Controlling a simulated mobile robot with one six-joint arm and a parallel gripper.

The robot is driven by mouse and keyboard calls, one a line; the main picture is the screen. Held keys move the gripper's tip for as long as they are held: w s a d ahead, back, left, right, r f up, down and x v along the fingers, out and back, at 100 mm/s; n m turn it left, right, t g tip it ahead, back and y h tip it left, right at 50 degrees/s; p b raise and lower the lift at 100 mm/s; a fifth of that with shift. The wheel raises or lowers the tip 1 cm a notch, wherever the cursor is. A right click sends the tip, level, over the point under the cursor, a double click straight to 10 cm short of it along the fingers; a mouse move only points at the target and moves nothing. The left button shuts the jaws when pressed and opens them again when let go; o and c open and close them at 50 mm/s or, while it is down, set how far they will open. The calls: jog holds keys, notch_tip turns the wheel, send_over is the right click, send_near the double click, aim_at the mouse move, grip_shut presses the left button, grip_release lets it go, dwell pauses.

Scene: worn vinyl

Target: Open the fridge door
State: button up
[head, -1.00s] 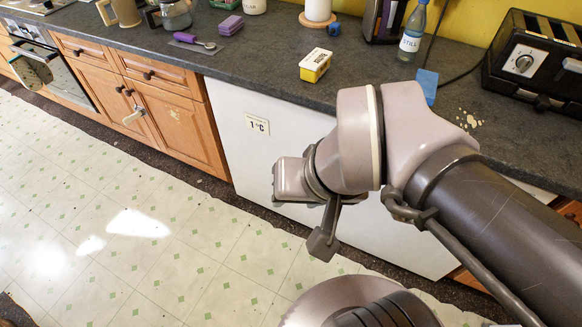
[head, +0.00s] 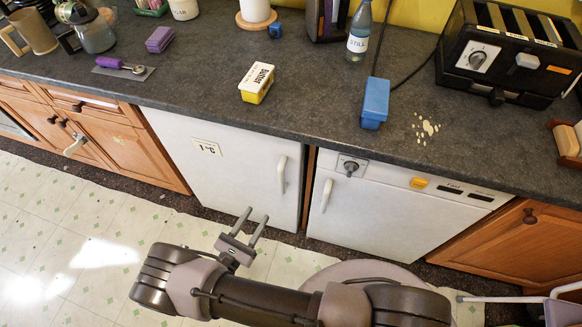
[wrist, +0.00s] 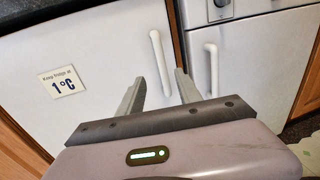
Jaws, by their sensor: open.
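The fridge door (head: 225,165) is a white under-counter panel with a "1 °C" label (head: 207,147); it is shut. Its white vertical handle (head: 282,175) is near the door's right edge. In the wrist view, the fridge door (wrist: 95,60) fills the left and middle, and its handle (wrist: 160,63) stands just beyond my fingertips. My gripper (head: 254,222) is open and empty, in front of and below the handle in the head view. In the wrist view my gripper (wrist: 162,88) has its two fingers apart, with the handle's lower end showing between them. I see no contact.
A white appliance (head: 385,210) with its own handle (head: 326,195) and a knob stands right of the fridge. Wooden cupboards (head: 125,145) flank both. The dark worktop (head: 310,90) overhangs, carrying a butter tub (head: 257,83) and a blue box (head: 375,103). Floor at left is clear.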

aim_at(280, 180)
jog(key=b+x, duration=0.3)
jog(key=x, duration=1.2)
jog(key=shift+w+d+r, duration=0.1)
jog(key=shift+w+d, duration=0.3)
jog(key=shift+w, duration=0.15)
grip_shut()
